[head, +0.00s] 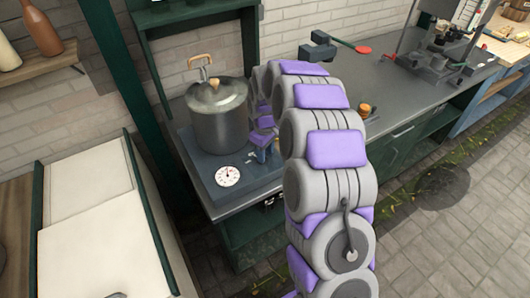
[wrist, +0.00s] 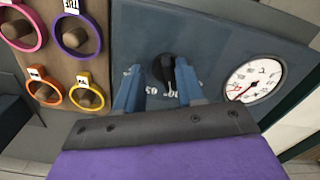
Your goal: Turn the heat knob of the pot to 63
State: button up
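The pot (head: 219,118) is a grey metal vessel with a lid and a wooden handle, standing on a dark blue-grey base (head: 205,165). A white round dial (head: 228,176) with a red needle is on the base's front; it also shows in the wrist view (wrist: 254,81). The black heat knob (wrist: 165,69) is left of the dial there, with white numbers partly hidden near it. My gripper (wrist: 158,72) is open, one blue finger on each side of the knob. I cannot tell whether either finger touches it. In the head view my gripper (head: 263,143) is beside the pot and hides the knob.
Coloured rings (wrist: 71,34) hang on wooden pegs left of the base in the wrist view. The grey counter (head: 420,100) runs right, with a black clamp-like fixture (head: 318,50) and a metal machine (head: 440,50). A green post (head: 125,70) stands at left.

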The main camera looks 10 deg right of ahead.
jog(key=shift+a, duration=1)
jog(key=shift+c, duration=0.6)
jog(key=shift+d, duration=0.65)
grip_shut()
jog(key=shift+a, duration=0.15)
jog(key=shift+r+p, duration=0.1)
jog(key=shift+p, duration=0.25)
jog(key=m+p, duration=0.1)
jog(key=m, duration=0.1)
jog(key=m+p, duration=0.2)
jog(key=shift+w+r+m+p, duration=0.15)
jog(key=shift+m+p, duration=1.25)
jog(key=shift+m, duration=0.9)
jog(key=shift+f, duration=0.2)
